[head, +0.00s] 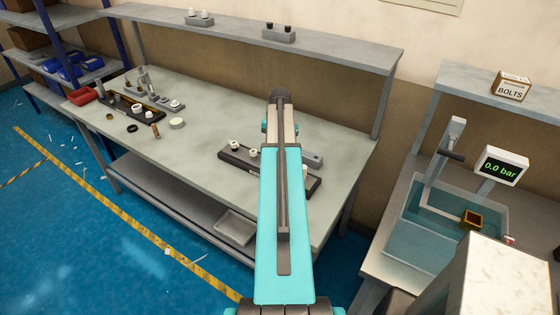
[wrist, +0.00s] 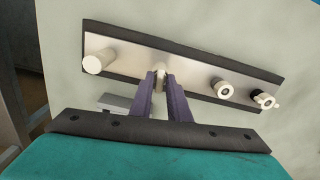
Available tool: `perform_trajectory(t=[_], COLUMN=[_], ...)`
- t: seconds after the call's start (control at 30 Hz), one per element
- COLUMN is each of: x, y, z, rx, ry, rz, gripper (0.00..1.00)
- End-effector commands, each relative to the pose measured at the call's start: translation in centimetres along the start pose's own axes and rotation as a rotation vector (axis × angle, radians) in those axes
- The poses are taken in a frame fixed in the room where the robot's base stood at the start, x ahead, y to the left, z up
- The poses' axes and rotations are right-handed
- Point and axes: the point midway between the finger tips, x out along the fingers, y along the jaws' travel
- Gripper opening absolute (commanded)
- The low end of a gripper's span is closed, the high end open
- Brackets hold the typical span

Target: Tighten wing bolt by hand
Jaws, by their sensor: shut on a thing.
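In the wrist view, my gripper (wrist: 160,76) is shut on a small pale part (wrist: 160,68) at the middle of a metal plate on a dark fixture (wrist: 120,38). The fingers cover most of this part, so I cannot tell whether it is the wing bolt. A cream cylinder (wrist: 98,62) stands at the plate's left end. In the head view, the fixture (head: 240,160) is on the bench, partly behind my arm, and my gripper's fingertips are hidden.
A grey block (wrist: 114,103) lies beside the fixture. The workbench (head: 205,95) is clear around its middle; several small parts and a dark rack (head: 125,105) stand at its left. A water tank (head: 425,240) and a 0.0 bar display (head: 501,168) stand at right.

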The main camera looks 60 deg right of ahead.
Motion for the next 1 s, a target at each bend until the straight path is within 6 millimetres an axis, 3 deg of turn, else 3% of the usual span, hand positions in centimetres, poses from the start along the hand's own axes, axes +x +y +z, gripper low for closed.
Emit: perform_trajectory(t=[0.03,0.07,0.1,0.47,1.0], x=[0.0,0.0,0.0,-0.2,-2.7], y=[0.0,0.0,0.0,0.0,0.0], z=[0.0,0.0,0.0,0.0,0.0], rx=[0.030,0.041,0.038,0.036,0.035], ry=[-0.001,-0.001,-0.001,0.000,0.000], rz=[0.000,0.000,0.000,0.000,0.000], gripper=[0.00,0.17,0.22,0.22,0.22])
